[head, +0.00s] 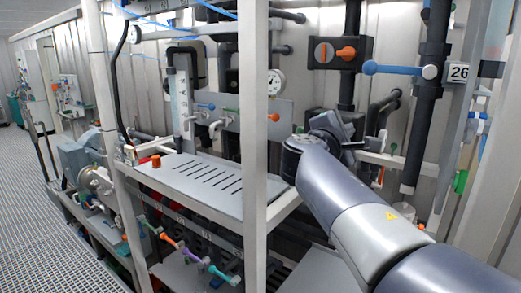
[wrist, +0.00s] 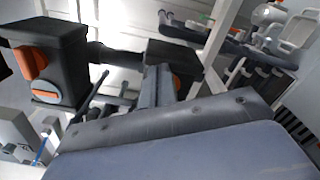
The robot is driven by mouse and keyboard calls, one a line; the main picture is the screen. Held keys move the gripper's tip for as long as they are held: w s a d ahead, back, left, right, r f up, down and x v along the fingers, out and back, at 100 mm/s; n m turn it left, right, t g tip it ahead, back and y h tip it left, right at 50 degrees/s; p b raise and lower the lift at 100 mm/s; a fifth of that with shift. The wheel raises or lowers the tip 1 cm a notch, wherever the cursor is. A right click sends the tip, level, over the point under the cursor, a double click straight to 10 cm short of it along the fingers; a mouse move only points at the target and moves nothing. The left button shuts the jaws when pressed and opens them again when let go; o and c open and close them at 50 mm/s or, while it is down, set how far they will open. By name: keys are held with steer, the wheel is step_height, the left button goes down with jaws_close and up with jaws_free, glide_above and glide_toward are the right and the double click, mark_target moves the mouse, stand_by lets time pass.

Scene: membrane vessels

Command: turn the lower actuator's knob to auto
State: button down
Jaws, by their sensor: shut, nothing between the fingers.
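The upper actuator (head: 325,60) is a dark box on the back pipework. It has an orange indicator on its face and an orange knob (head: 346,54). The lower actuator (head: 356,119) is a dark box below it, partly hidden behind my arm and gripper. My gripper (head: 340,135) is in front of the lower actuator. In the wrist view the closed fingers (wrist: 158,84) overlap a dark box (wrist: 185,53) with a bit of orange (wrist: 177,81) beside them. I cannot tell whether they touch it. Another dark box (wrist: 70,60) with orange parts is at the left.
A white frame post (head: 254,130) stands left of my arm. A blue-handled valve (head: 400,69) and a "26" tag (head: 458,72) are at the right. A slotted grey shelf (head: 205,178) lies below left. Several coloured handles sit lower down. The grated floor (head: 50,210) at left is clear.

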steer(key=shift+f+b, duration=0.25)
steer(key=shift+b, duration=0.2)
steer(key=shift+s+d+r, duration=0.15)
steer(key=shift+r, duration=0.15)
stand_by(0.3)
steer(key=shift+b+v, duration=0.6)
steer(key=shift+v, duration=2.4)
